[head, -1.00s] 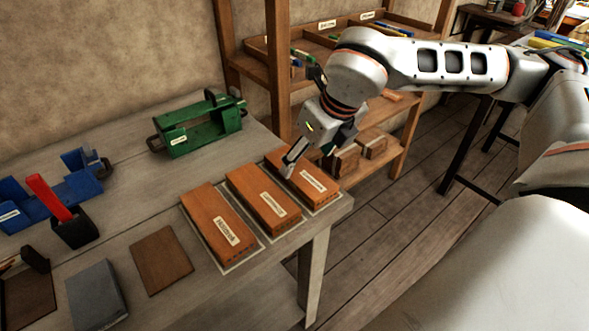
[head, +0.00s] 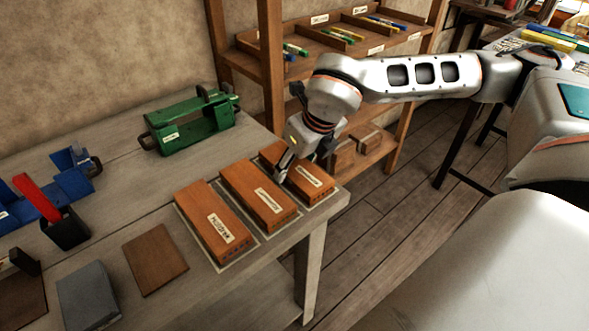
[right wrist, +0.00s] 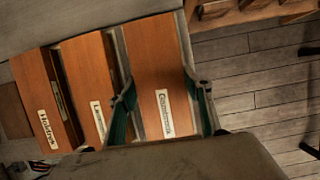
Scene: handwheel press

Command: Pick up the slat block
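Three orange-brown labelled blocks lie side by side at the table's front right corner: a left block (head: 213,222), a middle block (head: 258,197) and a right block (head: 318,181). I cannot tell from the labels which one is the slat block. My right gripper (head: 286,172) is low over the right block and hides part of it in the head view. In the right wrist view its fingers (right wrist: 160,85) are spread, one on each long side of the right block (right wrist: 155,60). I cannot tell whether they touch it. My left gripper is not in view.
A green clamp-like fixture (head: 190,124) stands at the back of the table. Blue and red parts (head: 60,215), a brown plate (head: 155,259) and a grey block (head: 88,295) lie to the left. A wooden shelf (head: 320,60) stands behind my right arm.

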